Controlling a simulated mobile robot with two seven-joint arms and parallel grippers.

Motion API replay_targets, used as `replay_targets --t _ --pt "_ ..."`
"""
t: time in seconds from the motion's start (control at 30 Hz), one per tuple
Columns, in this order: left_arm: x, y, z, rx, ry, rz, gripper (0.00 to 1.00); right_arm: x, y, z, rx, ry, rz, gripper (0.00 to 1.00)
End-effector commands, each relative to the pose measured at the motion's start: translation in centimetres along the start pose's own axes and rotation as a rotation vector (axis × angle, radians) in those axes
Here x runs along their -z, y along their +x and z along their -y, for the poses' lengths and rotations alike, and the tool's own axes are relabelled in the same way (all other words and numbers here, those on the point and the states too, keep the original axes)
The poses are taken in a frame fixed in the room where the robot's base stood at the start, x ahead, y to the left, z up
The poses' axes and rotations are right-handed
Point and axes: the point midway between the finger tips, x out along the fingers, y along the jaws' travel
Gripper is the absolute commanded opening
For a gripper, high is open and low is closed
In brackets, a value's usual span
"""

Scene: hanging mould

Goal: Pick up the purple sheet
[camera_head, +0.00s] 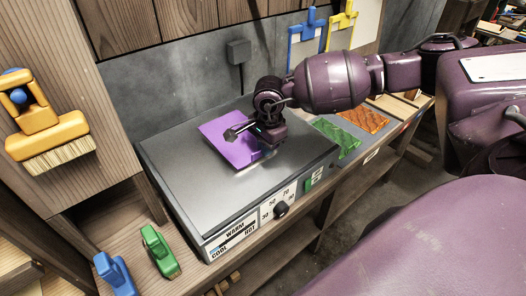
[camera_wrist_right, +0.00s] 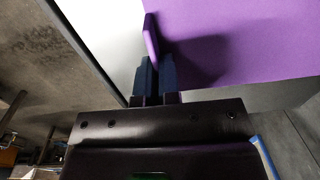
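The purple sheet (camera_head: 221,128) lies over the dark top of the heating plate (camera_head: 180,165) in the head view. Part of it is hidden behind my right gripper and arm. In the right wrist view the sheet (camera_wrist_right: 245,40) fills the upper right, with a narrow upright purple tab (camera_wrist_right: 150,38) at its left edge. My right gripper (camera_head: 233,133) is over the sheet; in the wrist view its two dark fingers (camera_wrist_right: 156,68) are close together with the tab between them. Whether the sheet is raised off the plate is hard to tell. My left gripper is not in view.
A green sheet (camera_head: 336,138) and an orange sheet (camera_head: 364,119) lie right of the plate. Blue (camera_head: 306,38) and yellow (camera_head: 341,27) frames hang at the back wall. A yellow brush (camera_head: 47,130) is at left; green (camera_head: 158,250) and blue (camera_head: 113,275) tools stand at front left.

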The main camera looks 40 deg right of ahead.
Motion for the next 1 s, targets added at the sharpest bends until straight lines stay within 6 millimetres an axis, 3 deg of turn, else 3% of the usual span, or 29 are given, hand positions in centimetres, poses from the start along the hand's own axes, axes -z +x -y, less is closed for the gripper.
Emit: replay_targets --t 0.4,0.6,0.8,1.0 --pt "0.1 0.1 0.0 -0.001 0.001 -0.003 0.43 0.1 -10.6 0.8 0.005 0.000 -0.001 0.00" --pt "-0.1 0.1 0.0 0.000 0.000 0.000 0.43 0.0 -14.6 1.1 0.004 -0.002 -0.001 0.00" --pt "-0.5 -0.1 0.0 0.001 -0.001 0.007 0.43 0.0 -16.8 1.2 0.001 -0.001 -0.001 0.00" --pt "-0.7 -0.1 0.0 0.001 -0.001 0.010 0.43 0.0 -17.5 1.2 0.001 -0.001 0.000 0.00"
